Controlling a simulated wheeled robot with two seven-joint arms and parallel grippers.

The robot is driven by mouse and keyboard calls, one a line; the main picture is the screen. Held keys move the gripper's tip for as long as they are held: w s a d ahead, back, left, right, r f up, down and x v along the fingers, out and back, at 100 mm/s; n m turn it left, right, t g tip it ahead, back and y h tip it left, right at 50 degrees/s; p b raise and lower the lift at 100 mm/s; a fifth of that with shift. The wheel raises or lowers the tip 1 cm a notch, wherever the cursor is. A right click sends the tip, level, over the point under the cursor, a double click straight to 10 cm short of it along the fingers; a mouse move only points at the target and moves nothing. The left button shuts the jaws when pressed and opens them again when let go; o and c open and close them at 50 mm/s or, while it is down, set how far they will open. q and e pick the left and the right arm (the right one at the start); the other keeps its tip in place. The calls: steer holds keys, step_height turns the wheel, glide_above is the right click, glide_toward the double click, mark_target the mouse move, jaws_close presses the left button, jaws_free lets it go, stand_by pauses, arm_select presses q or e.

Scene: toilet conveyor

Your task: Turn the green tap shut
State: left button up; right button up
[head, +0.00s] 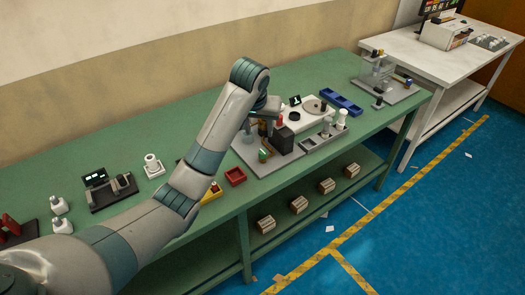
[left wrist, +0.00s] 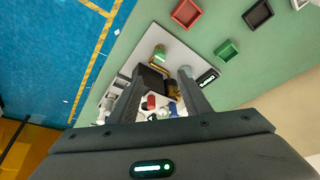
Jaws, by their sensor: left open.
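The green tap (head: 264,155) stands low at the front of a grey plate (head: 272,168) on the green bench. In the left wrist view the green tap (left wrist: 160,53) lies just beyond my fingertips, near the plate's edge. My left gripper (head: 262,125) hangs over the plate, behind the tap in the head view, and is partly hidden by its own wrist. In the left wrist view the left gripper (left wrist: 161,75) has its fingers wide apart, with nothing held. I see no contact with the tap. My right gripper is not in view.
A dark block (head: 283,139) stands right beside the tap, with a red-topped part (head: 280,119) behind it. A red tray (head: 235,176) and a yellow tray (head: 211,192) lie to the left. A rack with white bottles (head: 325,137) and blue bins (head: 341,103) are to the right.

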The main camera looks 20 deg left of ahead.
mark_target(263, 152)
arm_select(q)
steer(key=p+x, duration=0.3)
steer(key=x, duration=1.4)
steer(key=shift+s+f+p, duration=0.1)
steer(key=shift+p, duration=0.3)
steer(key=c, duration=1.1)
